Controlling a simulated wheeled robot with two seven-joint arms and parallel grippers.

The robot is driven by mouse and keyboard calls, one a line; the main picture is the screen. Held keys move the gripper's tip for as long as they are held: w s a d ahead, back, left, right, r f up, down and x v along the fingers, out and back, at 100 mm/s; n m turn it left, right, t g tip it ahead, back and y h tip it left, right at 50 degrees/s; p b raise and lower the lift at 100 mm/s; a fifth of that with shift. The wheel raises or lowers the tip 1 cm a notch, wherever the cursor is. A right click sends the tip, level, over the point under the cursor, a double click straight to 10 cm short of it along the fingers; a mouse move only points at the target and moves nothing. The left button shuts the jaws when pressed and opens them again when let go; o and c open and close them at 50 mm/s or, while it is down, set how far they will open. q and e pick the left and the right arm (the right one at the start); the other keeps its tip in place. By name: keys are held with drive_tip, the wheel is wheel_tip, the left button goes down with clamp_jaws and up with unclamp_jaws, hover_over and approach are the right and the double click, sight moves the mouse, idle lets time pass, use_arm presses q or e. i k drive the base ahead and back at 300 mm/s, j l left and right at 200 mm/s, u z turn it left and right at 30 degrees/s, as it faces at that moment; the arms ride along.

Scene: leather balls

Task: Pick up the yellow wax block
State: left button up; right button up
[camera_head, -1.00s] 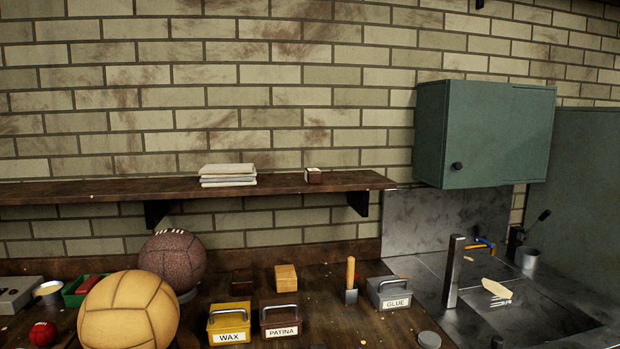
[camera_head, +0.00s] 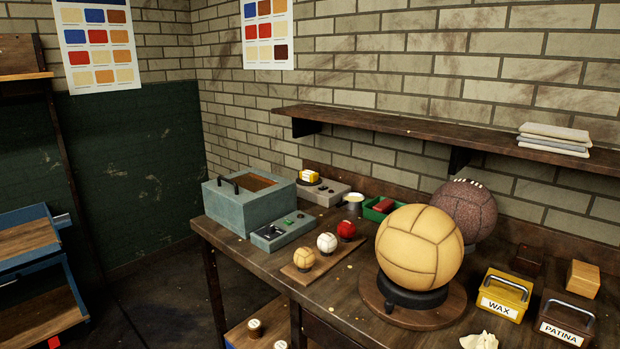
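A plain yellow-orange block (camera_head: 584,280), which looks like wax, stands on the workbench (camera_head: 340,290) at the far right, behind the PATINA box. A small yellow and white item (camera_head: 309,176) sits on a grey device (camera_head: 322,193) near the back of the bench; it is too small to tell what it is. A yellow box labelled WAX (camera_head: 501,298) with a handle stands left of the PATINA box (camera_head: 566,318). Neither of my grippers is in view.
A large tan ball (camera_head: 419,247) rests on a round stand, with a dark brown ball (camera_head: 465,210) behind it. A blue-grey bin (camera_head: 248,203), a control box (camera_head: 283,231) and small balls on a board (camera_head: 311,264) occupy the left side. A wall shelf (camera_head: 440,133) overhangs the back.

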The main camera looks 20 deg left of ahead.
sight(311, 176)
drive_tip(key=i+j+u, duration=0.2)
drive_tip(key=j+u, duration=0.15)
drive_tip(key=i+j+u, duration=0.45)
drive_tip(key=j+u, duration=0.2)
drive_tip(key=i+j+u, duration=0.6)
drive_tip(key=i+u, duration=0.25)
drive_tip(key=i+j+u, duration=0.1)
drive_tip(key=i+u, duration=0.3)
drive_tip(key=i+z, duration=0.35)
drive_tip(key=i, duration=0.2)
drive_tip(key=i+z, duration=0.3)
drive_tip(key=i, duration=0.25)
drive_tip(key=i+j+z, duration=0.35)
drive_tip(key=i, duration=0.2)
drive_tip(key=i+l+z, duration=0.1)
drive_tip(key=i+z, duration=0.6)
drive_tip(key=i, duration=0.15)
drive_tip(key=i+j+z, duration=0.1)
drive_tip(key=i+z, duration=0.25)
drive_tip(key=i, duration=0.05)
